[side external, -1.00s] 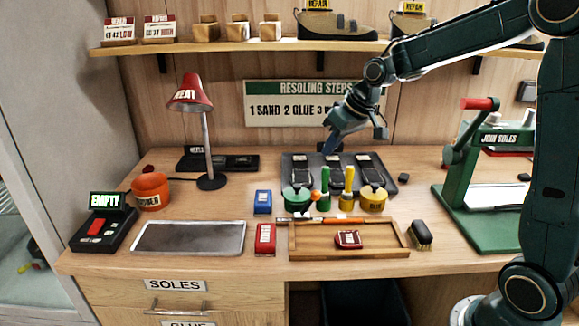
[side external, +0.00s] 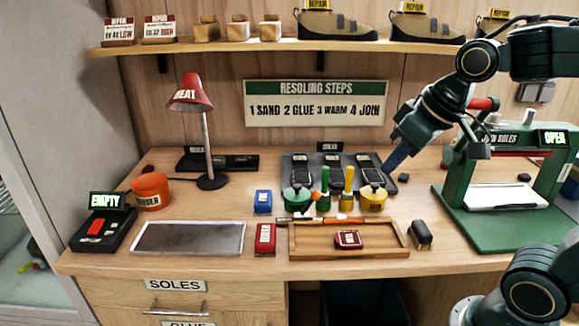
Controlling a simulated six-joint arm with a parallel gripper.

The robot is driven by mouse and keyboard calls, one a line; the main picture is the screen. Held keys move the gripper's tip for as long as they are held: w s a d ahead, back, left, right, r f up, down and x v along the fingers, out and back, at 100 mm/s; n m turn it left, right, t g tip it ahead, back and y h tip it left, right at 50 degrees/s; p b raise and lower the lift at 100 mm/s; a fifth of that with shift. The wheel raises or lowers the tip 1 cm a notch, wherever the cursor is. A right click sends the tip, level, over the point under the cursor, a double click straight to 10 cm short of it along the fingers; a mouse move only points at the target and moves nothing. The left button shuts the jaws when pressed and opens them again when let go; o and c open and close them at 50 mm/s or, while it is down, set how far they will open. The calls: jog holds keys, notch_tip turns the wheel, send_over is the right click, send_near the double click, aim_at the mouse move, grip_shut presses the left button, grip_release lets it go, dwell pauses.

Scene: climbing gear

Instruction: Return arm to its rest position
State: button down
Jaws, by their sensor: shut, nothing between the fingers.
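My gripper (side external: 394,161) is at the right of the picture, above the right end of the dark grey tray (side external: 398,187). The press has a red-ended lever and a lit "OPEN" sign (side external: 554,138).
Pots and brushes, including a yellow pot (side external: 374,199), stand before the tray. A wooden tray (side external: 376,252) and a dark brush (side external: 421,236) lie in front. A red lamp (side external: 190,95) stands left. The shelf (side external: 245,48) above holds shoes. Clear tabletop lies left of the press.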

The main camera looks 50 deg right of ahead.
jog(key=s+f, duration=0.1)
jog(key=s, duration=0.7)
jog(key=shift+a+f, duration=0.3)
jog(key=shift+a, duration=0.1)
